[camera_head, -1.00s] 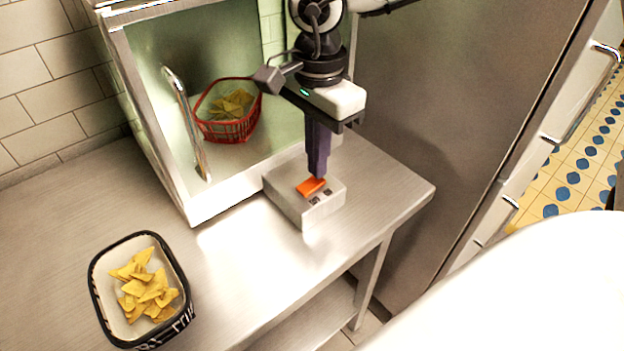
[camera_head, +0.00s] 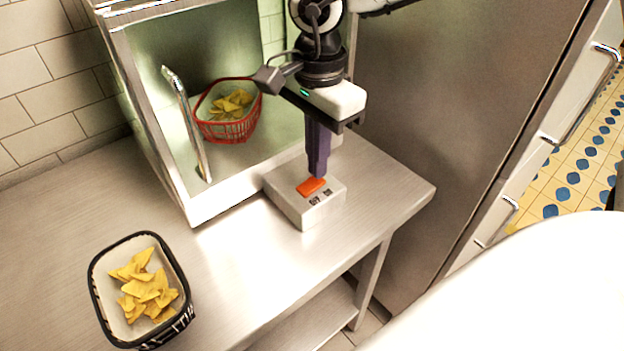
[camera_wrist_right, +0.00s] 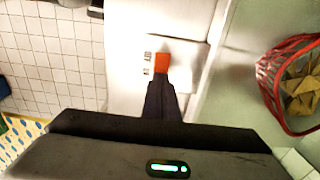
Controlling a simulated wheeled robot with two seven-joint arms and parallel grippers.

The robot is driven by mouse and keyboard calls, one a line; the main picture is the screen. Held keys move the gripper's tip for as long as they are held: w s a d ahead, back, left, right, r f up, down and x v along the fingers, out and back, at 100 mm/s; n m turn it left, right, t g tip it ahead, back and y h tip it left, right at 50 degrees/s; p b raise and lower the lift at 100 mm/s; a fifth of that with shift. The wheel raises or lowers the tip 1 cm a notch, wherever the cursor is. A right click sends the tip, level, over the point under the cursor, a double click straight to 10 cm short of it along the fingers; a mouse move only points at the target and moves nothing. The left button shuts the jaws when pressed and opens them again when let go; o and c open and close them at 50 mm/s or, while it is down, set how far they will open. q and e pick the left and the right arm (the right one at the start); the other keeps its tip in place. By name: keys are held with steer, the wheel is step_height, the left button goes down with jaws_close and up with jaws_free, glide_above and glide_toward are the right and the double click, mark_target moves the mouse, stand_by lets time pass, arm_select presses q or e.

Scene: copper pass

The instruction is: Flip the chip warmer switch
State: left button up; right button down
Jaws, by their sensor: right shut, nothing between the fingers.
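The chip warmer (camera_head: 185,120) is a metal cabinet with a clear front and a silver handle. A small grey switch box (camera_head: 292,203) stands on the table in front of its right side, with an orange rocker switch (camera_head: 311,187) and dark markings on top. My right gripper (camera_head: 319,179) is shut and empty, its purple fingers pointing down with the tips at the switch's far right end. I cannot tell whether they touch it. In the right wrist view the fingertips (camera_wrist_right: 160,82) lie beside the orange switch (camera_wrist_right: 162,61). My left gripper is out of view.
A red basket of chips (camera_head: 212,131) sits inside the warmer. A black basket of chips (camera_head: 97,290) stands at the table's front left. The steel table (camera_head: 235,262) is clear between that basket and the switch box. A tall steel fridge (camera_head: 450,90) stands right of the table.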

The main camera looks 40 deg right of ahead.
steer(key=shift+f+b, duration=0.85)
steer(key=shift+b, duration=0.05)
stand_by(0.7)
steer(key=shift+r, duration=0.15)
step_height(320, 180, up, 7)
steer(key=p, duration=0.3)
steer(key=shift+p, duration=0.35)
stand_by(0.5)
